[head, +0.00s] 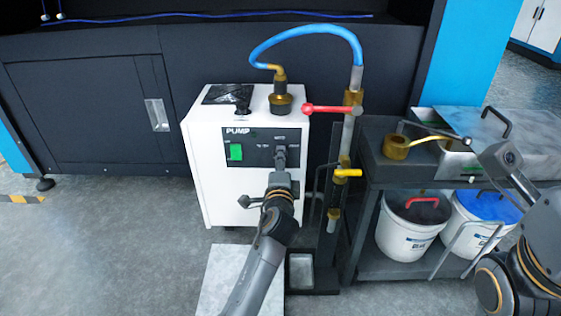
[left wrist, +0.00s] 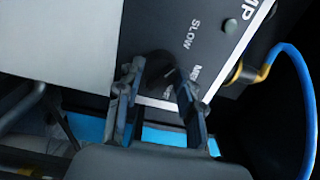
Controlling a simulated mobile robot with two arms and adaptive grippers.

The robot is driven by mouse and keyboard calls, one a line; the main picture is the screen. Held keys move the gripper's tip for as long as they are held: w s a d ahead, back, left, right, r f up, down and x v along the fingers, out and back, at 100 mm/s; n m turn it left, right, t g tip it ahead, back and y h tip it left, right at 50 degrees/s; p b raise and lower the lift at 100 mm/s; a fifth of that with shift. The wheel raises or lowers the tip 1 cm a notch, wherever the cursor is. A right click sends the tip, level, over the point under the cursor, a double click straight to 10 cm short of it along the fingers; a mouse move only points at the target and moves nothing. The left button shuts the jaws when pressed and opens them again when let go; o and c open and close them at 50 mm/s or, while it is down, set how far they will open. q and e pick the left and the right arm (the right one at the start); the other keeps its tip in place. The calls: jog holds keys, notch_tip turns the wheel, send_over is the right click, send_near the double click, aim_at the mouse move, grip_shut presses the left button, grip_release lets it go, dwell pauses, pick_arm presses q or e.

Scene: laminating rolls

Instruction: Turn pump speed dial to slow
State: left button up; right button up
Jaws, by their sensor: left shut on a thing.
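The white pump (head: 202,190) stands on the floor, with a black control panel (head: 245,134) marked PUMP on its front. My left gripper (head: 281,160) reaches up to the panel and is shut on the speed dial. In the left wrist view the dark dial (left wrist: 163,72) sits between the two fingers (left wrist: 160,95), partly hidden and in shadow. The SLOW label (left wrist: 189,35) and a second label, apparently MED (left wrist: 195,76), are printed beside it. I cannot tell where the dial points.
A green switch (head: 235,152) is on the panel's left. A blue hose (head: 300,31) runs from the pump top to a stand with red (head: 325,109) and yellow (head: 348,172) valve levers. A dark cart (head: 385,180) with buckets (head: 405,239) stands right. Floor is clear left.

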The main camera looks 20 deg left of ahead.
dwell(0.5)
pick_arm(q)
jog(key=o, duration=1.2)
jog(key=shift+c, duration=0.2)
jog(key=v, duration=0.7)
jog(key=shift+s, duration=0.25)
